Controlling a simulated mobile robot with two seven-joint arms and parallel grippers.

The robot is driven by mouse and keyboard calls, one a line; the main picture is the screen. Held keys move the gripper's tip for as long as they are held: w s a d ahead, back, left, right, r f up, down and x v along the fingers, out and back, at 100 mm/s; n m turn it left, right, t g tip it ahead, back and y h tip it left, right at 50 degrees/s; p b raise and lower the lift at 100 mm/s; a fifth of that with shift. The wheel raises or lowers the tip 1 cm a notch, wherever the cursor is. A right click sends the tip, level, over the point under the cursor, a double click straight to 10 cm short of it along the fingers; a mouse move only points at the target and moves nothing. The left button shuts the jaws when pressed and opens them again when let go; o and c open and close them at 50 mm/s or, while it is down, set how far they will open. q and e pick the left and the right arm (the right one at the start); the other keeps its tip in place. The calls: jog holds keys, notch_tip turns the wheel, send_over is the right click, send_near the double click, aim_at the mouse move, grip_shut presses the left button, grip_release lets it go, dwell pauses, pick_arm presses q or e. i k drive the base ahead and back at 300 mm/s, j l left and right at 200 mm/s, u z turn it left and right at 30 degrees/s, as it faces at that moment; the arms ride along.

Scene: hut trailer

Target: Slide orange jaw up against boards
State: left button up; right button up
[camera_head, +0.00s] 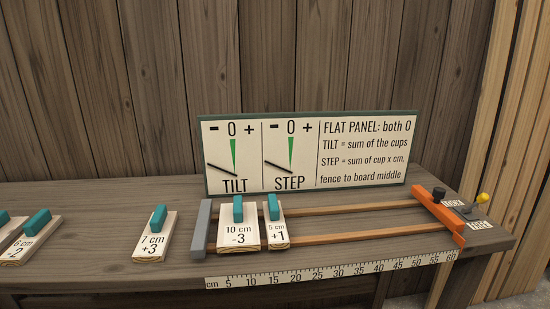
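The orange jaw (438,214) sits across the right end of two orange-brown rails (340,243), near the 60 end of the cm scale. The grey fence (200,229) stands at the left end of the rails. Two labelled boards lie on the rails by the fence: the "10 cm -3" board (238,240) and, to its right, the narrower "5 cm +1" board (277,238). A wide stretch of bare rail lies between the boards and the jaw. Neither of my grippers is in view.
A sign (310,150) with TILT and STEP dials stands behind; both black needles point left of the green marks. A "7 cm +3" board (156,241) and a "6 cm -2" board (31,240) lie left. A yellow-knobbed lever (480,199) is at the right.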

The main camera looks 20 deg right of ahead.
aim_at(432, 202)
jog(key=z, duration=1.7)
jog(key=j, duration=0.45)
jog(key=k, duration=0.05)
